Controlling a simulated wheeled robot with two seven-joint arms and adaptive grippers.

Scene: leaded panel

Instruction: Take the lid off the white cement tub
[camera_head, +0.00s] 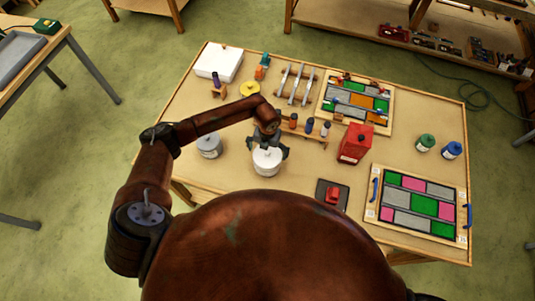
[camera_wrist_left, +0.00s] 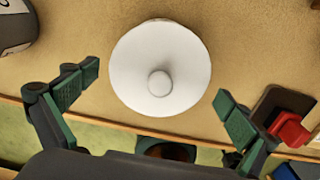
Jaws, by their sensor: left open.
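The white cement tub (camera_head: 267,163) stands upright near the front edge of the workbench. In the left wrist view its round white lid (camera_wrist_left: 135,60) with a small central knob (camera_wrist_left: 160,83) is seen from above and is on the tub; the lid hides most of the body. My left gripper (camera_head: 267,145) is directly over the tub. In the left wrist view the left gripper (camera_wrist_left: 157,88) is open, with a green-padded finger on each side of the lid, apart from it and empty. My right gripper is not in view.
A grey tub (camera_head: 209,146) stands left of the white one. A rack of small bottles (camera_head: 309,127) is behind. Leaded panels (camera_head: 414,203) lie further right.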

